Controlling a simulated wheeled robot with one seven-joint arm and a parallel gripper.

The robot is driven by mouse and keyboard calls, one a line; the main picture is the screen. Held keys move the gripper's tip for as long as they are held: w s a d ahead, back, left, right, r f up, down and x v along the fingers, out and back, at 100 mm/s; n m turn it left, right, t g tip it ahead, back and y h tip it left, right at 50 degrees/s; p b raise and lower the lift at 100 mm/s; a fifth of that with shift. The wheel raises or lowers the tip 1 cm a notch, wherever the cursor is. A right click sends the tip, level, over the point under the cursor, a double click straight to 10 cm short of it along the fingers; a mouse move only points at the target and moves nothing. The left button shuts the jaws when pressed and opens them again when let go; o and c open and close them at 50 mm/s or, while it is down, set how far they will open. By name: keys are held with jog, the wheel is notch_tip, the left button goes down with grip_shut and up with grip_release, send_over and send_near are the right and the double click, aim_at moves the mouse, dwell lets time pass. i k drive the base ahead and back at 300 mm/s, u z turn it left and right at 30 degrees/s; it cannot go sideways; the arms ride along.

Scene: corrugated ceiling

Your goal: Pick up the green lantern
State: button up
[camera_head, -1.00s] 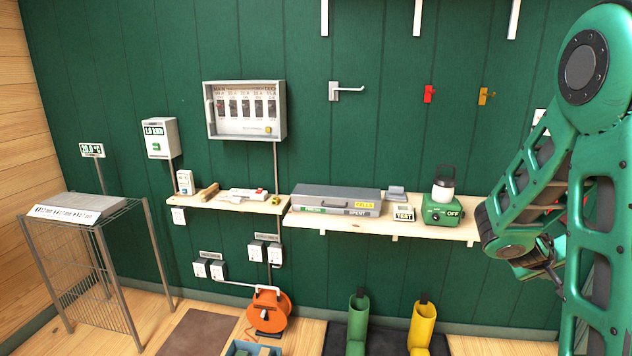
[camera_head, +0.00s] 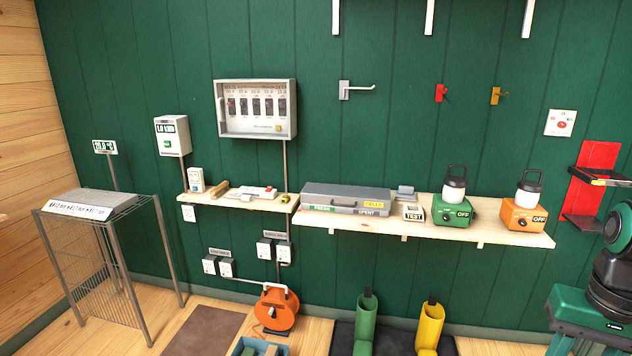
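The green lantern (camera_head: 452,213) stands upright on the right-hand wooden wall shelf (camera_head: 480,234). It has a green box body marked OFF, a pale globe with a dark top and a raised handle. Nothing touches it from above. An orange lantern (camera_head: 522,217) of the same shape, also marked OFF, stands just to its right. Parts of my arm show at the lower right edge, apart from the shelf.
Left of the green lantern are a TEST box (camera_head: 413,212) and a grey case (camera_head: 346,198). Green boots (camera_head: 366,322) and yellow boots (camera_head: 430,328) stand below on a dark mat.

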aim_at(452, 201)
jog(key=u, duration=0.1)
jog(key=i, duration=1.85)
jog(key=z, duration=0.2)
